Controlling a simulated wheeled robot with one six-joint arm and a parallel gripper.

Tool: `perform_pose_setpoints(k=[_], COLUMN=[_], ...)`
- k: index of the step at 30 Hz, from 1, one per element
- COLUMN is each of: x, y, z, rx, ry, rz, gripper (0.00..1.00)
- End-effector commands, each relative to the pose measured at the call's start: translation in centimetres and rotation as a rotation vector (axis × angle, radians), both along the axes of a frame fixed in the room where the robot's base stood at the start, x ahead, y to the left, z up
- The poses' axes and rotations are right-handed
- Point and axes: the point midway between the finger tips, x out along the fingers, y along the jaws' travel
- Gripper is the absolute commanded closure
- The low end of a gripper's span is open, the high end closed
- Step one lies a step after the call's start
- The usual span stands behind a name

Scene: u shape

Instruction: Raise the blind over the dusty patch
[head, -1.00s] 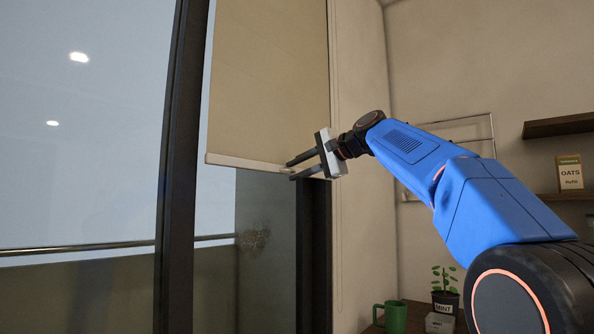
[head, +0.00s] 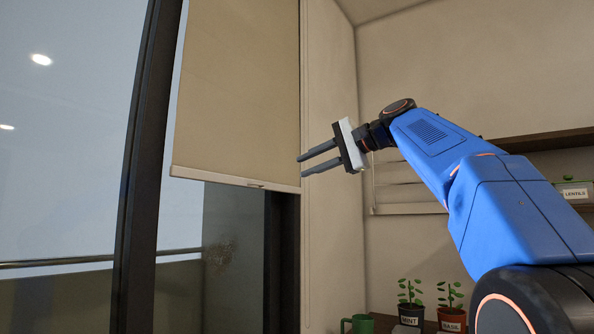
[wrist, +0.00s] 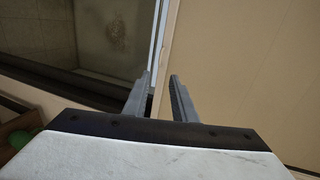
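The beige roller blind (head: 240,95) hangs over the upper part of the window. Its pale bottom bar (head: 225,178) has a small pull tab (head: 257,185) near its middle. The dusty patch (head: 218,253) is a brownish smudge on the glass below the bar, uncovered; it also shows in the wrist view (wrist: 117,37). My gripper (head: 301,165) is open and empty, to the right of the pull tab and a little above it in the head view. Its two fingers are apart and point left, and I see nothing between them.
A dark window frame post (head: 145,160) stands left of the blind. On the right are a wall shelf (head: 550,140), two potted plants labelled MINT (head: 410,317) and BASIL (head: 452,318), and a green mug (head: 360,324) low down.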

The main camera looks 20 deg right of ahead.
Motion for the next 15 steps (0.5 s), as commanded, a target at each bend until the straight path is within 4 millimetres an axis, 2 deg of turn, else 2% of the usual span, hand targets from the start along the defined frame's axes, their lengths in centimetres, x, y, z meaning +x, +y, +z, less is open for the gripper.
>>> perform_pose_setpoints(k=[6,15], x=[-1.2,-1.5], y=[-0.9,-1.0], z=[0.4,0.5], rx=[0.000,-0.001], ry=[-0.001,0.000], rz=[0.000,0.001], gripper=[0.76,0.76])
